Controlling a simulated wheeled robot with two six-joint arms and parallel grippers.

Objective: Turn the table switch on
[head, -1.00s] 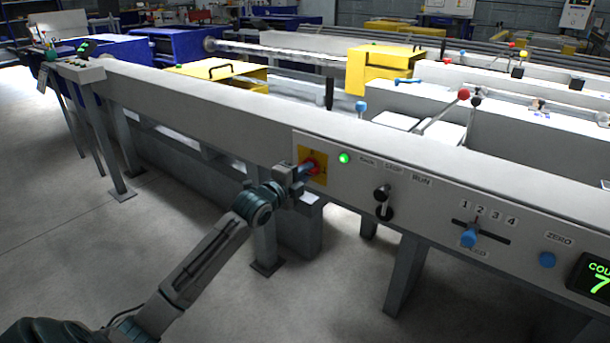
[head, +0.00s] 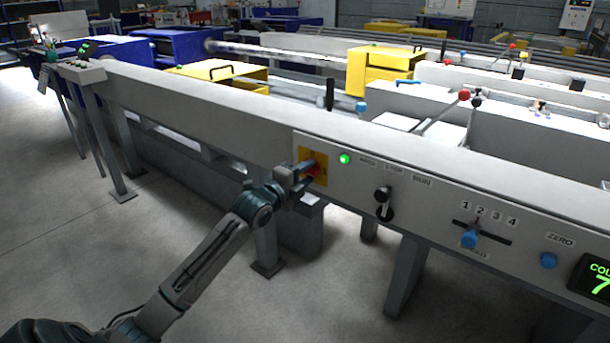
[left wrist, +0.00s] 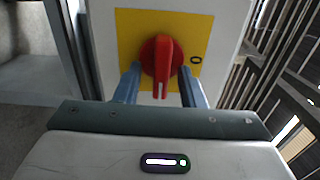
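The table switch is a red rotary knob (head: 313,168) on a yellow plate (head: 306,154), on the front panel of the long grey table. In the left wrist view the red knob (left wrist: 161,62) has its handle upright in the picture, with a white mark at the lower end. The yellow plate (left wrist: 125,25) bears an "O" to the right of the knob. My left gripper (head: 304,171) is at the switch. In the left wrist view the left gripper (left wrist: 160,84) is open, one finger on each side of the handle, with gaps visible. My right gripper is out of view.
A green lamp (head: 344,159) glows right of the switch. Further right are a black selector knob (head: 383,194), a blue slider knob (head: 469,239), a blue button (head: 548,260) and a counter display (head: 596,277). A table leg (head: 265,243) stands below the gripper.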

